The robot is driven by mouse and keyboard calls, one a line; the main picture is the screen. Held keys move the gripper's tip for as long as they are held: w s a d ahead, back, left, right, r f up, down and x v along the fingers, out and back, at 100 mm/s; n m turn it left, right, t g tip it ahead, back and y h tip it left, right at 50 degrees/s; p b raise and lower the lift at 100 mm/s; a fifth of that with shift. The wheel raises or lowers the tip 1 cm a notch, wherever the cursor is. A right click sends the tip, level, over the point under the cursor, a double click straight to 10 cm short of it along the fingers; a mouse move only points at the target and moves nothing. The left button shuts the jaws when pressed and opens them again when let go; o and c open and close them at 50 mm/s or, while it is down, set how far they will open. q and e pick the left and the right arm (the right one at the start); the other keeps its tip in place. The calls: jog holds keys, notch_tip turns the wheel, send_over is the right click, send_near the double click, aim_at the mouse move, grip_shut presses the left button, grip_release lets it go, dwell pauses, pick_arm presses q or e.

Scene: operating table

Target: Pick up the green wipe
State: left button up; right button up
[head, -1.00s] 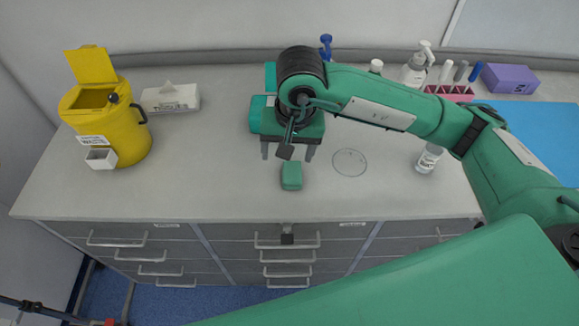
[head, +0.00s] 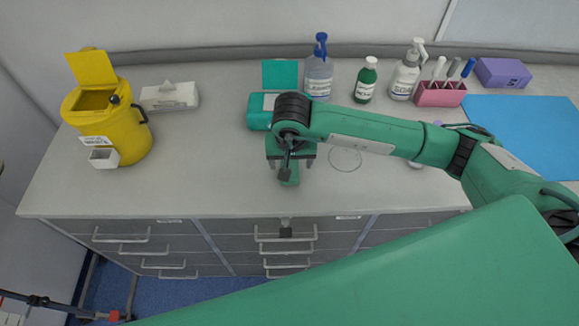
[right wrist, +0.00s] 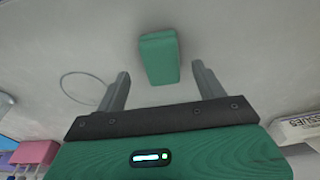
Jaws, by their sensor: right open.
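The green wipe (head: 291,178) is a small green block-like piece on the grey counter near its front edge. It is partly hidden by my right gripper in the head view. My right gripper (head: 289,163) is over it, pointing down, open and empty. In the right wrist view the wipe (right wrist: 158,60) lies just beyond and between the two open fingertips (right wrist: 160,74), with clear gaps on both sides. My left gripper is not in view.
A yellow waste bin (head: 128,140) and a tissue box (head: 169,97) stand at the left. A teal box (head: 259,118), a blue-capped bottle (head: 318,75), a green bottle (head: 366,82), a pump bottle (head: 407,75) and a pink rack (head: 440,97) are behind my right arm. Counter left of the wipe is clear.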

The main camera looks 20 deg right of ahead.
jog(key=shift+w+a+f+p, duration=0.1)
jog(key=shift+f+p, duration=0.1)
jog(key=shift+f, duration=0.3)
jog(key=shift+w+f+p, duration=0.1)
jog(key=shift+f+p, duration=0.05)
jog(key=shift+f, duration=0.9)
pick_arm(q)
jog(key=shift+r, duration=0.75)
pick_arm(e)
jog(key=c, duration=1.1)
jog(key=shift+o, duration=0.2)
jog(key=shift+r, duration=0.1)
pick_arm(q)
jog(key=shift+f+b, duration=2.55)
pick_arm(e)
notch_tip(320, 180, up, 20)
jog(key=shift+o, duration=0.7)
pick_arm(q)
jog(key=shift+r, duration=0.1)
pick_arm(e)
jog(key=shift+w, duration=0.15)
jog(key=shift+c, duration=0.3)
